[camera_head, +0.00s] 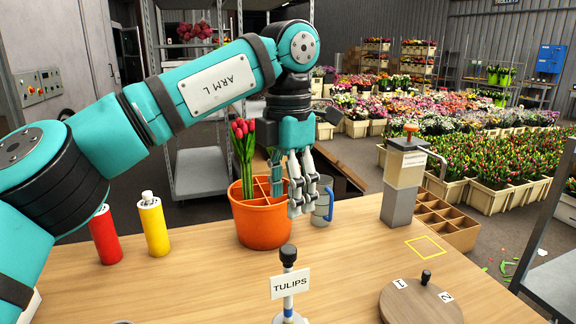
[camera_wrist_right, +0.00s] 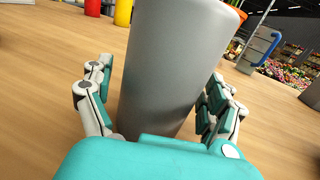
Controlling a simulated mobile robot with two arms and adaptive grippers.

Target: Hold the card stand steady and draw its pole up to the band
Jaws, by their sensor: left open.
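The card stand shows in the head view at the bottom centre, with a white TULIPS card (camera_head: 289,285), a black knob (camera_head: 288,255) on top and a blue band (camera_head: 288,313) low on its pole. Its foot is cut off by the frame. My left gripper (camera_head: 303,204) points down beside the orange bucket's right side, behind the stand, open and apart from it. In the right wrist view my right gripper (camera_wrist_right: 160,110) has its fingers spread either side of a wide grey cylinder (camera_wrist_right: 172,65). I cannot tell whether this cylinder is part of the card stand.
The orange bucket (camera_head: 262,225) holds red tulips and stands near a grey-blue mug (camera_head: 321,207). Red (camera_head: 104,236) and yellow (camera_head: 154,226) bottles stand left. A round wooden board (camera_head: 420,304) lies right, and a grey dispenser (camera_head: 401,188) stands behind it.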

